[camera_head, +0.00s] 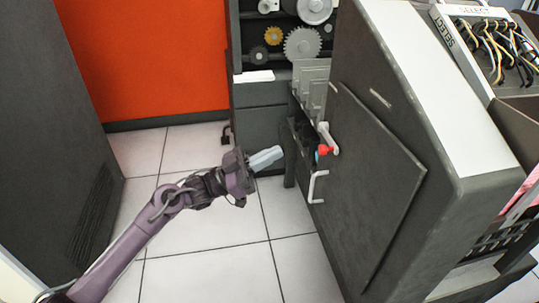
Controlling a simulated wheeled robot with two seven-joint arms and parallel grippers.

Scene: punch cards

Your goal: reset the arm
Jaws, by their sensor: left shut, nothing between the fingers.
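My left arm (140,232) is purple and comes in from the lower left, reaching up and to the right. My left gripper (268,157) has pale grey-blue fingers. They are shut with nothing between them, and point right toward the dark machine (370,195). In the picture they lie a little left of the machine's card slot area and appear apart from it. My right gripper is not in view.
The machine has a red-tipped lever (323,150) and a white handle (316,187) on its near side. Gears (302,43) show behind. A dark cabinet (55,140) stands at left before an orange wall (145,55). Tiled floor (205,255) is open between.

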